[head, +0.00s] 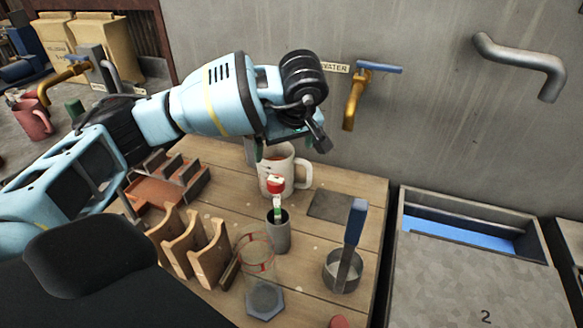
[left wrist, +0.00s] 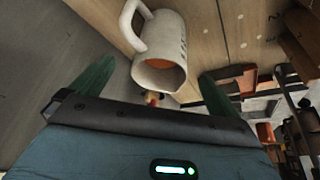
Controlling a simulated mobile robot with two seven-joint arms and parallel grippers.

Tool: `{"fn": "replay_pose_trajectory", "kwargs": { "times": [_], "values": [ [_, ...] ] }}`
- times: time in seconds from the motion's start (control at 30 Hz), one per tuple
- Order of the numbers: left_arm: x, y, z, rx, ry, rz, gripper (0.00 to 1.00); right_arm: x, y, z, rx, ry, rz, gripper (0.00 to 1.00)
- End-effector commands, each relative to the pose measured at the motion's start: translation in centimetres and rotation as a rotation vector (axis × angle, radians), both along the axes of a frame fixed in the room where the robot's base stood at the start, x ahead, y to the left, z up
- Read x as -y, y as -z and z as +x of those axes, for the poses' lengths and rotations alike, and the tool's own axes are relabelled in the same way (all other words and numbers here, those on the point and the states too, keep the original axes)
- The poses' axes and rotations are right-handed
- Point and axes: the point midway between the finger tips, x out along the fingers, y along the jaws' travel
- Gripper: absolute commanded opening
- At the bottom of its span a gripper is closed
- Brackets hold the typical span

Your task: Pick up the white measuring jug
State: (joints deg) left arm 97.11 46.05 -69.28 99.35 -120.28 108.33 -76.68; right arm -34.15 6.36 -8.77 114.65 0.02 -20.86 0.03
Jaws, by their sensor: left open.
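The white measuring jug (head: 291,176) stands upright on the wooden table, with its handle on the right in the head view. It has dark marks on its side and something reddish-brown inside. My left gripper (head: 285,143) is above the jug's rim, open and empty, and hides part of the jug's top. In the left wrist view the jug (left wrist: 168,42) lies ahead between the two open green fingers, its mouth facing the camera. I cannot tell whether a finger touches it. My right gripper is not in view.
A grey cup with a red-and-white item (head: 278,236) stands just in front of the jug. A glass beaker (head: 257,262), a metal pot (head: 343,274), a wooden rack (head: 208,262) and a brown tray (head: 160,192) stand nearby. A brass tap (head: 352,100) projects from the wall behind.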

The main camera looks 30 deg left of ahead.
Motion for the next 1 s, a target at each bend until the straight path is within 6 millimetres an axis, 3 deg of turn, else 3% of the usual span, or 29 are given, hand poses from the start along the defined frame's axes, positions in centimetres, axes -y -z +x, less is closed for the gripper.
{"fn": "replay_pose_trajectory", "kwargs": {
  "times": [0.37,0.57,0.83,1.0],
  "values": [
    [-0.9,2.4,0.5,-0.002,-0.001,0.001,1.00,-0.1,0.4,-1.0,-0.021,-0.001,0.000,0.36],
    [-1.2,2.9,0.6,0.000,-0.001,0.000,1.00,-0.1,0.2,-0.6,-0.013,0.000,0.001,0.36],
    [-2.8,6.1,1.3,-0.002,-0.001,0.000,1.00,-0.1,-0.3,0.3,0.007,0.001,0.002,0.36],
    [-3.1,7.0,1.6,0.001,-0.001,0.001,1.00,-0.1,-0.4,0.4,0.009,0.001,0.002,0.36]
  ]
}}
